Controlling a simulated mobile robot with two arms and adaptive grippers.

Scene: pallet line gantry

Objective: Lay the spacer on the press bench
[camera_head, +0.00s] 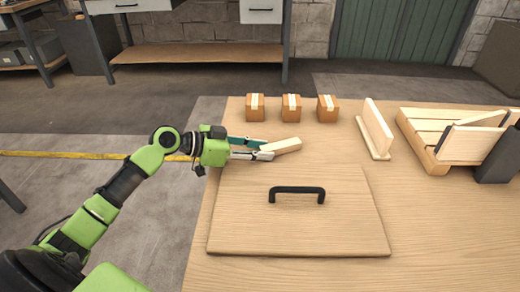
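A short pale wooden block (284,146), which looks like the spacer, is at the back left of the wooden bench top (450,235). My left gripper (267,150) reaches in from the left, low over the bench's left edge. Its two fingers lie on either side of the block's left end. The block is angled slightly to the fingers, and I cannot tell whether they press on it or whether it rests on the bench. My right gripper is not in view. No separate surface is clearly marked as the press bench.
A wooden panel (300,225) with a black handle (297,190) lies just in front of the block. Three small taped boxes (291,108) stand behind it. An upright board on a base (376,128) and a slatted pallet (425,128) stand to the right. The front right is clear.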

